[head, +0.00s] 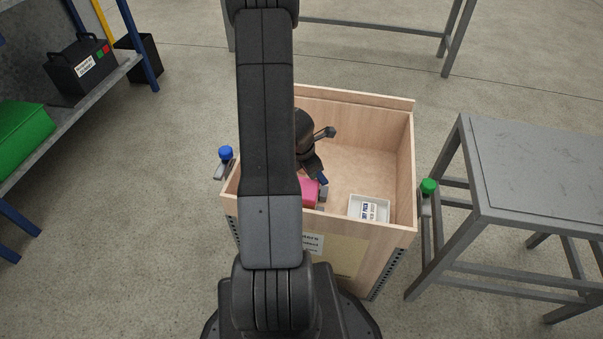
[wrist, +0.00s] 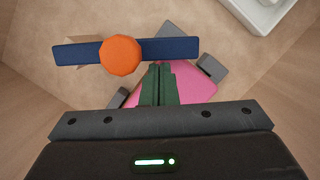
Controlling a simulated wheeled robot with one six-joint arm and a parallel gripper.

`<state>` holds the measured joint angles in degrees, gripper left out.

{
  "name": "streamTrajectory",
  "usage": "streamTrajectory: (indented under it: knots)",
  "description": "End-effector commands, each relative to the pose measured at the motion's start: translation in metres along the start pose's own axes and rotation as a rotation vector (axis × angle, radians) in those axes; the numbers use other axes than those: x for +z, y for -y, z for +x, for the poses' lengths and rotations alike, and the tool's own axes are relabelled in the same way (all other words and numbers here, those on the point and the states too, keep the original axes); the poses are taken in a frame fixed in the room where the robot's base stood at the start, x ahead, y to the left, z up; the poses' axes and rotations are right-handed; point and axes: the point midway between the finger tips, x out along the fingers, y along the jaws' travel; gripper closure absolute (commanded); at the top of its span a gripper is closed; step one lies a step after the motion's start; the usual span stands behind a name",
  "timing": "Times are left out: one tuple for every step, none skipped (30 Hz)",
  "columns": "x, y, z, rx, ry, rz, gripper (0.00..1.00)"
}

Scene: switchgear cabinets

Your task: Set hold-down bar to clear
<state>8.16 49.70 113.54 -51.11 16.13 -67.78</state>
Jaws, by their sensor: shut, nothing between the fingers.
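The hold-down bar (wrist: 170,49) is a dark blue bar with an orange knob (wrist: 121,56) on it, crossing the upper part of the wrist view. It lies over a light wooden piece, beside a pink block (wrist: 199,92) flanked by grey pieces. My gripper (wrist: 158,68) has its dark green fingers together and empty. The tips appear just beside the bar's lower edge, right of the knob; I cannot tell whether they touch it. In the head view my arm hides most of the bar and the fingers; part of the pink block (head: 310,193) shows.
A wooden crate (head: 355,102) surrounds the work area. A white labelled tray (head: 354,209) lies inside at right. Blue (head: 225,153) and green (head: 428,186) knobs stand outside the crate's sides. A grey table (head: 545,170) is at right, a shelf with a green box (head: 22,135) at left.

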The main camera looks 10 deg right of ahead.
Motion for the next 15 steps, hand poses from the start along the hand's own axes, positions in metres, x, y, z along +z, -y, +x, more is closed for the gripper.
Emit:
streamTrajectory:
  knots:
    - [0.006,0.003,0.002,0.010,0.000,-0.040,1.00]
    - [0.009,0.004,0.002,0.017,0.000,-0.066,1.00]
    - [0.013,0.004,0.003,0.027,0.000,-0.103,1.00]
    - [0.017,0.005,0.003,0.033,0.000,-0.131,1.00]
    - [0.019,0.005,0.004,0.040,0.000,-0.159,1.00]
    - [0.024,0.006,0.005,0.049,-0.001,-0.195,1.00]
    - [0.027,0.006,0.005,0.055,-0.001,-0.224,1.00]
    - [0.030,0.006,0.006,0.063,-0.001,-0.251,1.00]
    - [0.034,0.006,0.006,0.072,-0.001,-0.288,1.00]
    - [0.037,0.006,0.007,0.079,-0.001,-0.316,1.00]
    - [0.041,0.006,0.007,0.086,-0.001,-0.344,1.00]
    - [0.045,0.006,0.008,0.095,-0.001,-0.381,1.00]
    - [0.048,0.006,0.009,0.101,-0.002,-0.407,1.00]
    - [0.051,0.005,0.009,0.109,-0.002,-0.437,1.00]
    - [0.054,0.004,0.010,0.117,-0.001,-0.469,1.00]
